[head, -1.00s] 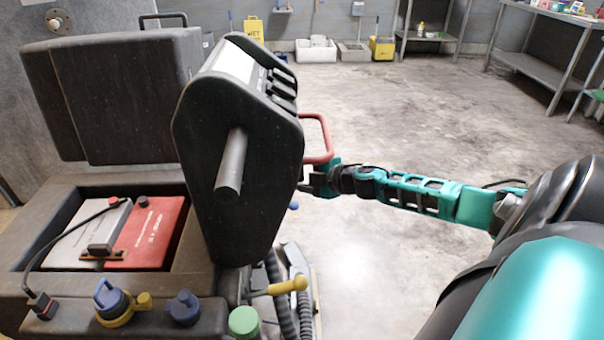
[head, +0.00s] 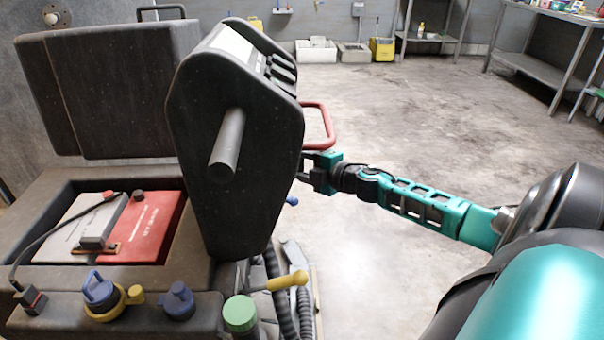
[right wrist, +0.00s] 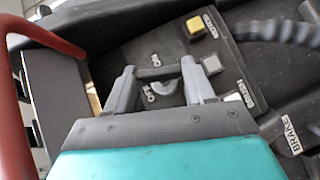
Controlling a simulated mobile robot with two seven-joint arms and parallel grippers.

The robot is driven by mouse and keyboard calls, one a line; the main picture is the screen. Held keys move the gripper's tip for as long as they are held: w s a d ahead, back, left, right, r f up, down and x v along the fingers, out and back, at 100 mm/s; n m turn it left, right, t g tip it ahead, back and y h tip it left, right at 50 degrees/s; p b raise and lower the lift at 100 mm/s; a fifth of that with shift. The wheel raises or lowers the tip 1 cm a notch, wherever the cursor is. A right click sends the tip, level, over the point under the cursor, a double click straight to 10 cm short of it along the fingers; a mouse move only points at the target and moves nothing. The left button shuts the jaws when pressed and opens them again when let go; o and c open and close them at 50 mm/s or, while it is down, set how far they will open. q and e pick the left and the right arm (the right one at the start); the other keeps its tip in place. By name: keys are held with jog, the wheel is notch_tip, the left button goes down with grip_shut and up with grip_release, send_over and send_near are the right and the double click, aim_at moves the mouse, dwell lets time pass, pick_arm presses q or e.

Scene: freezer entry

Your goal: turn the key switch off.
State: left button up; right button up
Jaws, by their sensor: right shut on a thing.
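The key switch (right wrist: 161,73) is on a dark panel in the right wrist view, with ON and OFF labels beside it. Its dark bar lies crosswise between the two grey fingers of my right gripper (right wrist: 162,80). The gripper is shut on this key. In the head view my right gripper (head: 306,172) reaches in from the right, at the right side of the black console (head: 232,140). The console hides its fingertips and the key there. Which label the key points to is hard to tell. My left gripper is not in view.
A red bar handle (head: 326,125) rises beside my right gripper, and shows at left in the wrist view. BRUSH-labelled and yellow (right wrist: 200,27) buttons sit close to the key. The machine body holds a red battery (head: 150,228). Floor at right is clear.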

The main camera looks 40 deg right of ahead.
jog(key=n+t+b, duration=0.1)
jog(key=b, duration=0.3)
jog(key=shift+f+t, duration=0.3)
jog(key=shift+f, duration=0.1)
jog(key=shift+r+n+t+b, duration=0.1)
jog(key=shift+n+t+b, duration=0.25)
jog(key=shift+b, duration=0.2)
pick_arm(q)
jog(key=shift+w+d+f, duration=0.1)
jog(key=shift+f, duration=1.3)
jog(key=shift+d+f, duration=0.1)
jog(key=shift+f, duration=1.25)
pick_arm(e)
jog(key=shift+r+n, duration=0.15)
jog(key=shift+n, duration=0.1)
jog(key=shift+c, duration=0.5)
jog(key=o, duration=1.1)
jog(key=shift+a, duration=0.1)
jog(key=shift+c, duration=0.2)
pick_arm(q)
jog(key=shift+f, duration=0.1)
